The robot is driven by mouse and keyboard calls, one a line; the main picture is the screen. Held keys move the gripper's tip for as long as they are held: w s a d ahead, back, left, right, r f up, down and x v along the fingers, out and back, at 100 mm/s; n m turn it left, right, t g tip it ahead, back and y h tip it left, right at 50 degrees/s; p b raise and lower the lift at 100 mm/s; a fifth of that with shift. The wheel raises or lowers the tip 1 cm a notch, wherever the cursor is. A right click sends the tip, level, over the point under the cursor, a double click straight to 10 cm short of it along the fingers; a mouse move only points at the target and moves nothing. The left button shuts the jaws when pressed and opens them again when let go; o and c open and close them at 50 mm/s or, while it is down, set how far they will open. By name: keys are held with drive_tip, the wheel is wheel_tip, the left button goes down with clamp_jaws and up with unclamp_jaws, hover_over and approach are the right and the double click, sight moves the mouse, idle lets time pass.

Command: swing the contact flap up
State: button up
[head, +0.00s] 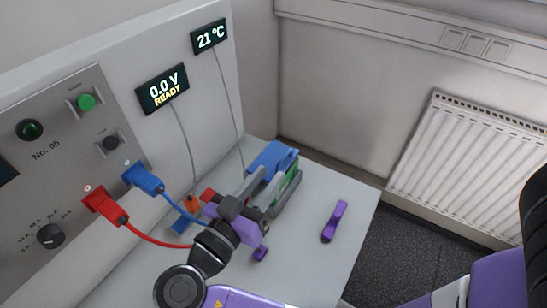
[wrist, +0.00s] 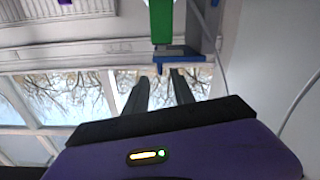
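The cycler's holder stands on the bench in the head view, with a blue part (head: 272,157) on top, which I take for the contact flap. A green cell (head: 291,190) lies beneath it, partly hidden by my gripper. In the wrist view the green cell (wrist: 161,20) ends at a blue piece (wrist: 180,52) with a small tab hanging down. My gripper (wrist: 160,74) is open and empty, its two fingers apart just short of that tab. In the head view my gripper (head: 270,180) is beside the holder; whether it touches cannot be told.
A purple-handled object (head: 335,221) lies on the bench (head: 315,265) at right. A red plug (head: 105,206) and a blue plug (head: 143,178) with cables sit in the left panel. The display (head: 163,90) reads 0.0 V READY. A radiator (head: 465,155) is beyond the bench.

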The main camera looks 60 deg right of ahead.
sight(279, 164)
drive_tip(key=shift+w+d+p, duration=0.15)
drive_tip(key=shift+d+p, duration=0.3)
drive_tip(key=shift+d, duration=3.4)
clamp_jaws()
